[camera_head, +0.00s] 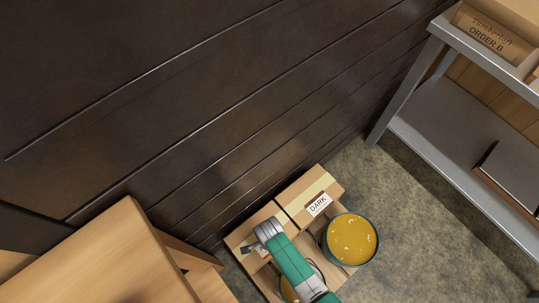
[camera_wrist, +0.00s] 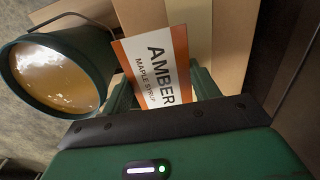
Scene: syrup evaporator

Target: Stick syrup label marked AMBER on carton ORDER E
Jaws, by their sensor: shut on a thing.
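The AMBER label (camera_wrist: 158,65), white with orange ends and reading "AMBER MAPLE SYRUP", is held in my gripper (camera_wrist: 163,88), with green fingers on both sides of it. In the wrist view a cardboard carton with a pale tape strip (camera_wrist: 201,28) lies right behind the label. Whether the label touches it I cannot tell. No "ORDER E" marking is readable; my arm hides part of the carton.
A neighbouring carton (camera_head: 318,187) bears a DARK label (camera_head: 318,205). A bucket of amber liquid (camera_head: 351,240) stands to its right; a bucket also shows in the wrist view (camera_wrist: 58,78). A metal shelf (camera_head: 440,120) holds an ORDER B carton (camera_head: 490,35). A wooden table (camera_head: 110,255) is lower left.

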